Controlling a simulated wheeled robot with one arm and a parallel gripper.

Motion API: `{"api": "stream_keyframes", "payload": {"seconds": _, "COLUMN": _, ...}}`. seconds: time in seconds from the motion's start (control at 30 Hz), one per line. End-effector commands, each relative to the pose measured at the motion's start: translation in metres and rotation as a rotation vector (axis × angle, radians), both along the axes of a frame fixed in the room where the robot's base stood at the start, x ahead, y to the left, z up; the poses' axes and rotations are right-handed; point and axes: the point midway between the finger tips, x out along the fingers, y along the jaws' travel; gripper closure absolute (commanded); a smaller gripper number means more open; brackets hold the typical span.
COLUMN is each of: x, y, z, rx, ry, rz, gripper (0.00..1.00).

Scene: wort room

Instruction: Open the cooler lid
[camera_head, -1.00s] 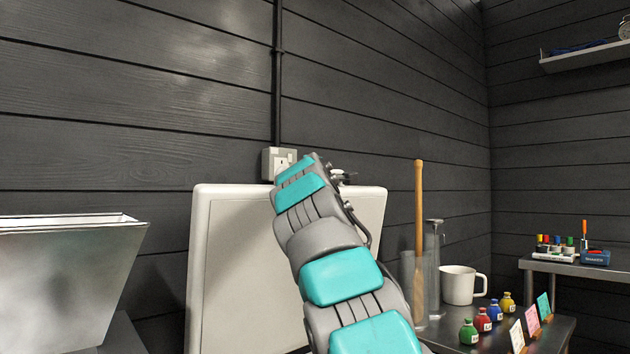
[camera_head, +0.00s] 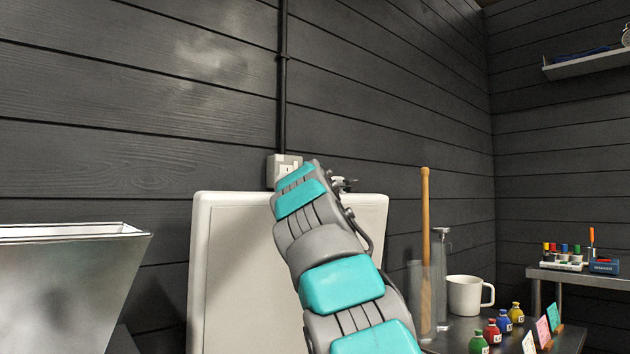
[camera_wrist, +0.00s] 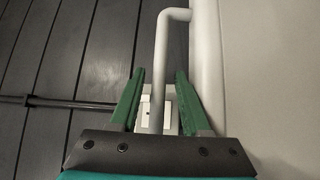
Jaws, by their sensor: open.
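The cooler lid (camera_head: 225,265) stands raised, nearly upright, in front of the dark wall in the head view. Its broad pale panel faces the camera; the cooler's body is not in view. In the wrist view, a pale bar handle (camera_wrist: 174,14) juts from the lid's edge (camera_wrist: 207,60) and bends along it. My gripper (camera_wrist: 160,75) is open, with its green fingers on either side of the handle and gaps beside it. In the head view my arm crosses the lid and hides part of it; the fingers cannot be made out there.
A metal hopper-like bin (camera_head: 70,285) stands left of the lid. A wall socket (camera_head: 282,164) sits behind its top edge. Right, a table holds a wooden pole (camera_head: 425,240), a white mug (camera_head: 466,294) and several small bottles (camera_head: 492,330). A wall shelf (camera_head: 590,62) hangs at upper right.

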Motion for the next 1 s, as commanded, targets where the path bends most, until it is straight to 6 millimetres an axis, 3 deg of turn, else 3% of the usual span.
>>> {"api": "stream_keyframes", "payload": {"seconds": 0.37, "x": -0.003, "y": 0.000, "z": -0.002, "rx": -0.001, "ry": 0.002, "rz": -0.001, "gripper": 0.50}}
{"api": "stream_keyframes", "payload": {"seconds": 1.0, "x": -0.063, "y": 0.009, "z": -0.008, "rx": -0.001, "ry": -0.002, "rz": 0.001, "gripper": 0.50}}
